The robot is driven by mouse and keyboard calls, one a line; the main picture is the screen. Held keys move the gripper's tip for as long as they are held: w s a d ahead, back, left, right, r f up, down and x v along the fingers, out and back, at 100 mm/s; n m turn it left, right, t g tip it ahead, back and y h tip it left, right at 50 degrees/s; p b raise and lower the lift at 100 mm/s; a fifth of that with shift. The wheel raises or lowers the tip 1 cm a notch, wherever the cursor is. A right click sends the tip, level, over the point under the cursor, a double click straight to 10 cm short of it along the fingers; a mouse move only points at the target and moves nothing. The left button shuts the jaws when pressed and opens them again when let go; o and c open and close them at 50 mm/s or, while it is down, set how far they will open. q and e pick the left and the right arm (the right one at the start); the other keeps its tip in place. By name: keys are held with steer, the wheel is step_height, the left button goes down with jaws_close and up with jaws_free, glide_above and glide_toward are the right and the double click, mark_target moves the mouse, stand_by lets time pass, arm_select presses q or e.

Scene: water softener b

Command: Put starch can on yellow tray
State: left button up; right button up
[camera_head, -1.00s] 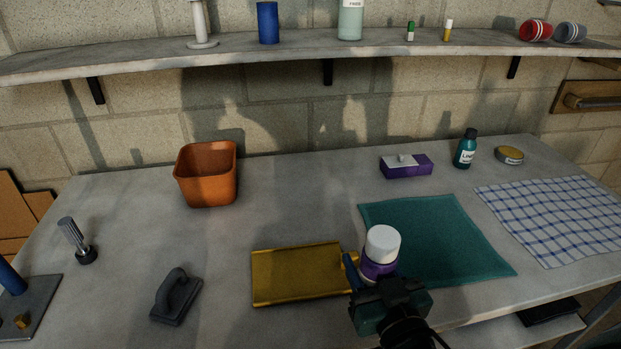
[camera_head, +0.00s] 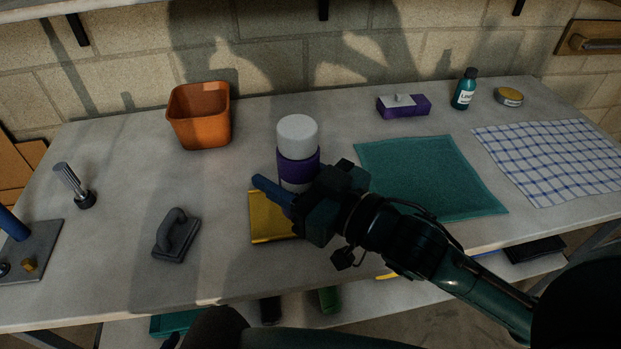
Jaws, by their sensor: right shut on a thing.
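The starch can (camera_head: 298,166), purple with a white cap, stands upright between the fingers of my right gripper (camera_head: 294,196). The gripper is shut on it. The can appears over the back part of the yellow tray (camera_head: 268,228); I cannot tell whether its base is touching the tray, since the fingers hide it. The tray lies on the table, its right side hidden behind my right gripper and arm. My left gripper is not in view.
An orange bin (camera_head: 200,118) stands behind left. A dark float tool (camera_head: 176,236) lies left of the tray. A teal cloth (camera_head: 430,178) lies to the right, with a purple box (camera_head: 404,106), a teal bottle (camera_head: 464,90) and a checked cloth (camera_head: 555,160) beyond.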

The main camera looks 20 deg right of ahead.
steer(key=w+a+f+n+g+y, duration=0.4)
steer(key=n+g+y, duration=0.1)
steer(key=g, duration=0.1)
steer(key=shift+a, duration=0.35)
steer(key=shift+s+n+g, duration=0.1)
steer(key=shift+n+g, duration=0.2)
steer(key=shift+s+d+f+n+g+y, duration=0.15)
steer(key=shift+d+n+g+y, duration=0.35)
steer(key=shift+g, duration=0.55)
steer(key=shift+s+d+r+n+g+y, duration=0.1)
steer(key=shift+s+d+n+g+y, duration=0.25)
steer(key=shift+n+g, duration=0.6)
steer(key=shift+d+f+n+g+y, duration=0.1)
steer(key=shift+d+n+g+y, duration=0.15)
steer(key=shift+d+n+g, duration=0.6)
